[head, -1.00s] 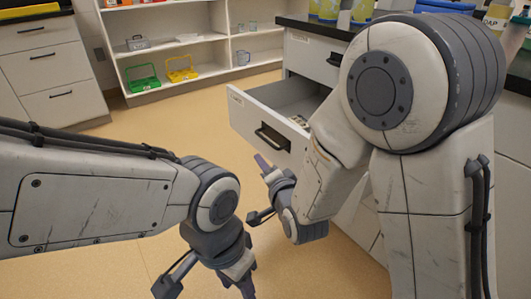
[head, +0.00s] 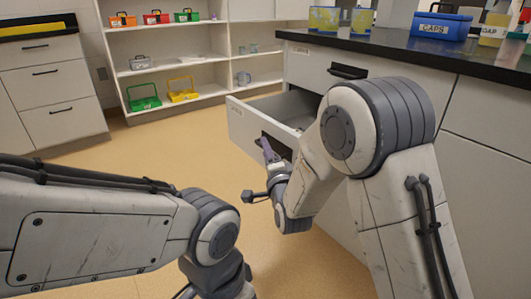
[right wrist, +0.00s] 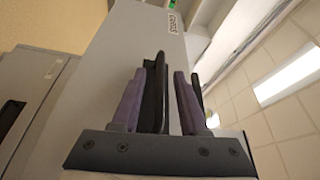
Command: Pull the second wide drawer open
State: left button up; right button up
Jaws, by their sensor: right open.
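The second wide drawer (head: 243,124) is pulled out from under the top drawer (head: 325,72) and its inside shows. Its dark handle (head: 280,147) is partly hidden by my right gripper. My right gripper (head: 264,146) is open, with its purple fingers up at the drawer's handle. In the right wrist view the fingers (right wrist: 160,100) point up along the pale drawer front (right wrist: 128,45). A dark bar (right wrist: 152,95), which looks like the handle, stands between them; contact cannot be told. My left arm comes in from the left, its fingers out of frame.
A dark counter (head: 400,52) above the drawers carries a blue CAPS box (head: 440,27) and yellow-labelled containers (head: 323,18). White shelves (head: 205,60) with small coloured carriers stand behind. Another drawer unit (head: 50,85) is at the left. The tan floor in front of the drawer is clear.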

jog(key=shift+w+a, duration=0.1)
jog(key=shift+w, duration=0.4)
jog(key=shift+c, duration=0.3)
grip_shut()
jog(key=shift+s, duration=0.1)
dwell(0.8)
